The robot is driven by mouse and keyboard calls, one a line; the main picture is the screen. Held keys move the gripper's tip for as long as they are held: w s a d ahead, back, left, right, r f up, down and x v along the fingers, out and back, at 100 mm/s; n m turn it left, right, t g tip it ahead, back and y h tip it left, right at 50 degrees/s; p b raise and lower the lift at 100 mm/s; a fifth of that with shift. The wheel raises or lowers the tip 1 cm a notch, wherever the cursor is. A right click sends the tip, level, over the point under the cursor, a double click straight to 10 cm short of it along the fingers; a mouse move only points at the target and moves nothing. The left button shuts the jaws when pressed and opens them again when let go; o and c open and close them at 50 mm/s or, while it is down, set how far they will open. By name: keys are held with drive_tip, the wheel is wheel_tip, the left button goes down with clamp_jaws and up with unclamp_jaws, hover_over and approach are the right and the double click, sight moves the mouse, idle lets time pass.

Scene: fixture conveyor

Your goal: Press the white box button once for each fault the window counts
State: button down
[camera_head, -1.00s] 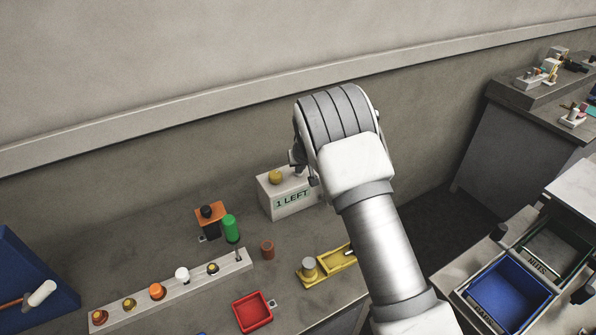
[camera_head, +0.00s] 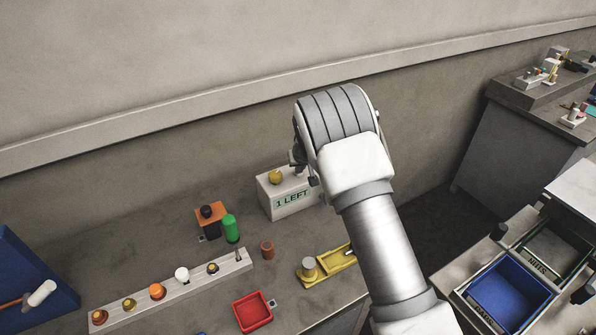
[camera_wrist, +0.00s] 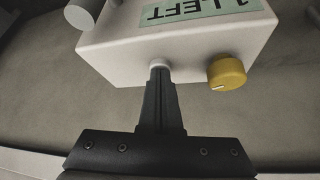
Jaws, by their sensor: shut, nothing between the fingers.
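The white box (camera_head: 266,199) stands near the wall. Its front window (camera_head: 291,199) reads "1 LEFT"; the lettering shows upside down in the wrist view (camera_wrist: 200,9). A yellow knob (camera_head: 275,177) sits on top of the box and also shows in the wrist view (camera_wrist: 227,73). In the wrist view, a small pale button (camera_wrist: 160,63) sits on the box beside the knob. My gripper (camera_wrist: 160,76) is shut and empty, its fingertips right at that button and partly covering it. Whether they press or only meet it, I cannot tell. My wrist hides most of the gripper in the head view.
A pale strip with several coloured knobs (camera_head: 170,291), a green cylinder (camera_head: 231,229), an orange-and-black block (camera_head: 210,219), a brown cylinder (camera_head: 267,250), a red tray (camera_head: 252,312) and a yellow fixture (camera_head: 327,266) occupy the bench left and in front of the box.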

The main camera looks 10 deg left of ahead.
drive_tip(key=shift+f, duration=0.3)
drive_tip(key=shift+r, duration=0.2)
drive_tip(key=shift+r+p, duration=1.1)
drive_tip(key=shift+r, duration=1.8)
